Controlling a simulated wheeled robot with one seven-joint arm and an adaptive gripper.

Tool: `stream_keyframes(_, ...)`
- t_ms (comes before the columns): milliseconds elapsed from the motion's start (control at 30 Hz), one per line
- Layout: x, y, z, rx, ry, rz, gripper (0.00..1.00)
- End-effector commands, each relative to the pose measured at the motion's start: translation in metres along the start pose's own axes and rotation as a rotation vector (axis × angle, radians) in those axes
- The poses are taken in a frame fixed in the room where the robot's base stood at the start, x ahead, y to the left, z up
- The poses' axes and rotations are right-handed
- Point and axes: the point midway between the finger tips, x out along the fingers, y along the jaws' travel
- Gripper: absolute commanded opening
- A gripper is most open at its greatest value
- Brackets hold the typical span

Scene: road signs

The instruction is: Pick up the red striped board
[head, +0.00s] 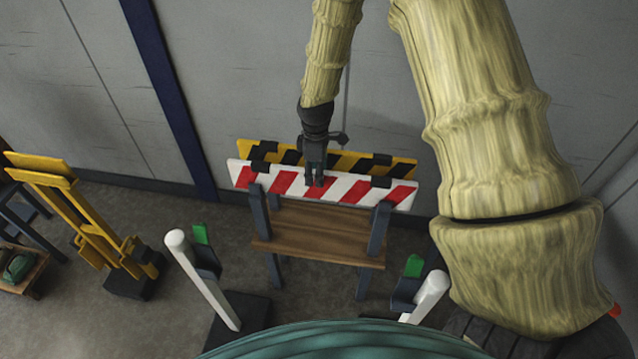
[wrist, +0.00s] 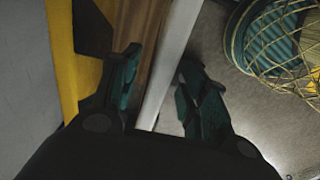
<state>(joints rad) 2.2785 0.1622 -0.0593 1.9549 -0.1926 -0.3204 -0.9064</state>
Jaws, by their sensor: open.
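The red striped board (head: 345,188) is white with slanted red bars. It stands on edge across the front of a stand with dark posts. My gripper (head: 315,183) points down at the board's upper edge, near its middle, and covers a small part of it. In the wrist view my gripper (wrist: 163,88) is open, and a pale strip that looks like the board's edge (wrist: 172,55) runs between its two fingers. Whether either finger touches the board cannot be told.
A yellow and black striped board (head: 400,169) stands just behind, close to my gripper. The stand has a wooden shelf (head: 318,236). White posts (head: 207,285) stand front left and front right (head: 428,294). A yellow folded barrier (head: 85,215) is at left, the wall behind.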

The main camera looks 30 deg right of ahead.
Motion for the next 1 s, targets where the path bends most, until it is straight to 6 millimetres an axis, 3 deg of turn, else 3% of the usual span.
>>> stream_keyframes(600,0.047,0.005,0.009,0.003,0.0,0.0,0.45)
stream_keyframes(933,0.051,0.006,0.008,0.003,0.001,0.001,0.45)
stream_keyframes(1000,0.051,0.006,0.008,0.003,0.001,0.001,0.34)
